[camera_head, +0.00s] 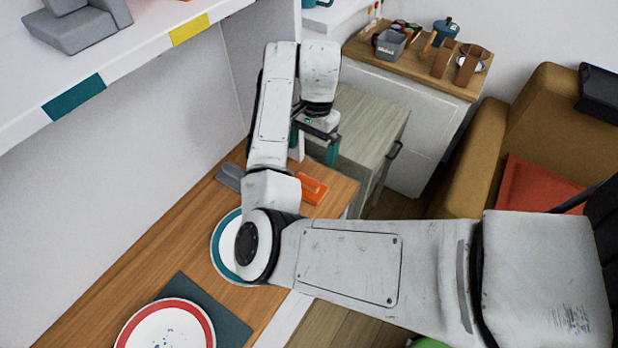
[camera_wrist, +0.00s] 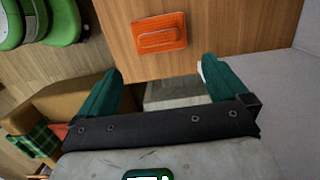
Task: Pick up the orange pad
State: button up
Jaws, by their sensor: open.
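The orange pad (camera_head: 314,188) lies flat on the wooden tabletop, close to the table's far end, partly covered by my arm in the head view. In the wrist view the orange pad (camera_wrist: 159,32) shows whole, with a raised bar across its middle. My gripper (camera_head: 317,148) hangs above and beyond the pad, with teal fingers pointing down. In the wrist view my gripper (camera_wrist: 160,85) has its two fingers spread wide with nothing between them, and the pad lies ahead of the fingertips, apart from them.
A grey item (camera_head: 229,176) lies left of the pad. A teal-rimmed plate (camera_head: 222,262) and a red-rimmed plate (camera_head: 165,330) sit nearer on the table. A shelf (camera_head: 150,60) overhangs the left side. A grey-green cabinet (camera_head: 368,125) stands beyond the table end.

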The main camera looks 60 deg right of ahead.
send_over(308, 179)
jog(key=d, duration=0.1)
jog(key=f, duration=0.4)
jog(key=shift+w+d+f, duration=0.1)
jog(key=shift+d+f, duration=0.1)
jog(key=shift+f, duration=0.05)
jog(key=shift+a+f+p, duration=0.15)
jog(key=shift+a+f, duration=0.1)
jog(key=shift+f, duration=0.7)
jog(key=shift+a+f+p, duration=0.2)
jog(key=shift+f, duration=0.8)
jog(key=shift+a+f+p, duration=0.15)
jog(key=shift+a+f, duration=0.1)
jog(key=shift+f, duration=0.7)
jog(key=shift+c, duration=0.5)
jog(key=c, duration=0.9)
